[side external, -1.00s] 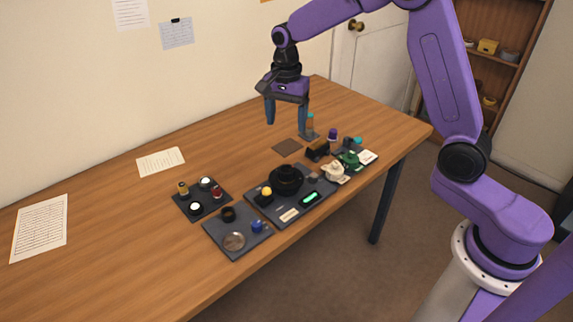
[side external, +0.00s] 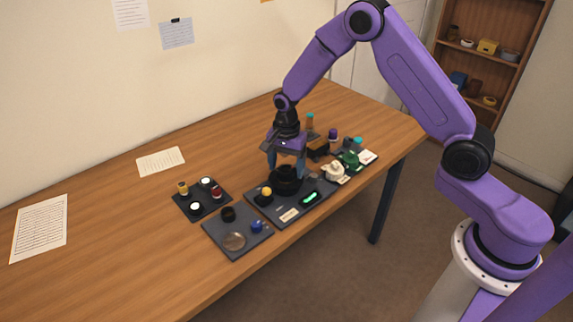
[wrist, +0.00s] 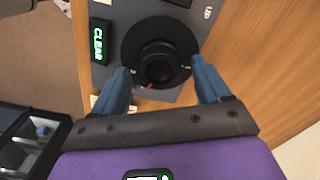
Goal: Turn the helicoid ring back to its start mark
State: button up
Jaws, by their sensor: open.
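The helicoid ring (side external: 287,184) is the black round part on the dark work plate (side external: 290,213). In the wrist view the black ring (wrist: 160,48) shows from above, with a small red mark at its near edge. My gripper (side external: 287,168) is open, its two blue fingers pointing down around the ring's near part. In the wrist view the fingertips of my gripper (wrist: 162,80) lie left and right of the ring, apart from it as far as I can see. Whether either finger touches the ring cannot be told.
A green lit display reading CLEAR (wrist: 99,42) sits beside the ring. A yellow knob (side external: 266,191) is close to its left. Trays with small parts (side external: 211,212) (side external: 215,242) lie to the left. Bottles and a green item (side external: 350,159) stand to the right.

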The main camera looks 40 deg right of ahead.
jog(key=c, duration=1.1)
jog(key=shift+o, duration=0.2)
jog(key=shift+n, duration=0.3)
jog(key=n, duration=0.4)
jog(key=shift+n, duration=0.3)
jog(key=n, duration=0.5)
jog(key=shift+a, duration=0.1)
jog(key=n, duration=0.5)
jog(key=shift+n, duration=0.4)
jog(key=n, duration=0.5)
jog(key=shift+n, duration=0.3)
